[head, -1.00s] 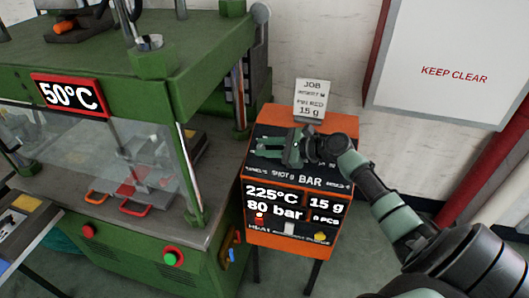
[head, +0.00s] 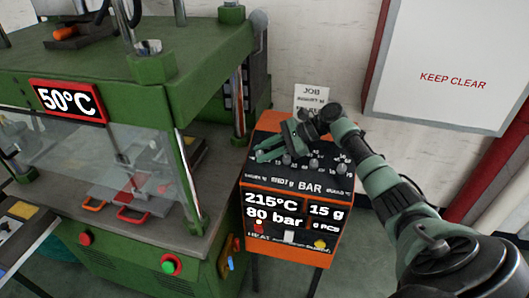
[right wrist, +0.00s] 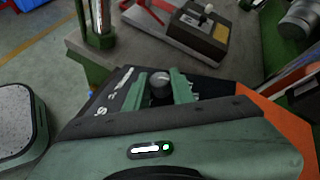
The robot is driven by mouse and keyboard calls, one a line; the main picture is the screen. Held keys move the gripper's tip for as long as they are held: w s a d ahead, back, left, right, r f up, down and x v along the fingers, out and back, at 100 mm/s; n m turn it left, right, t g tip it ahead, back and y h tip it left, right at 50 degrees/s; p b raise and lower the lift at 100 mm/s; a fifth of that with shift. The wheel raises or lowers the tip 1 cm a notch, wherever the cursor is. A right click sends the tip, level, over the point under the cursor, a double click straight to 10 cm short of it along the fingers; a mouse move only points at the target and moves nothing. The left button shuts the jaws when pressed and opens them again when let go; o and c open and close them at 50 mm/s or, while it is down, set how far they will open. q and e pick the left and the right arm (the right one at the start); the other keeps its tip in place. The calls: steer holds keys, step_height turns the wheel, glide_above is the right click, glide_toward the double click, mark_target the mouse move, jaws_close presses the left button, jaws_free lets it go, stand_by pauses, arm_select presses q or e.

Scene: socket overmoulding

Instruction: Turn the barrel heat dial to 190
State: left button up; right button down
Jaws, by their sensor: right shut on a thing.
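The orange control box (head: 291,245) has a black panel with several small knobs. Its lit display (head: 291,210) reads 215°C, 80 bar and 15 g. My right gripper (head: 264,151) reaches over the left end of the knob row, its green fingers pointing left. In the right wrist view the fingers stand on either side of a round grey knob (right wrist: 160,84), and they are shut on it. In the head view this barrel heat dial is hidden by the gripper. My left gripper is not in view.
Other knobs (head: 313,164) sit close to the right of the gripper. A job card (head: 311,97) stands behind the box. The green press (head: 175,85), with a 50°C display (head: 68,101), stands to the left. A keep-clear panel (head: 450,75) hangs on the wall at right.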

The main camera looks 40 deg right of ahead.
steer(key=c, duration=1.2)
jaws_free()
steer(key=shift+b+v, duration=0.7)
steer(key=shift+v, duration=3.2)
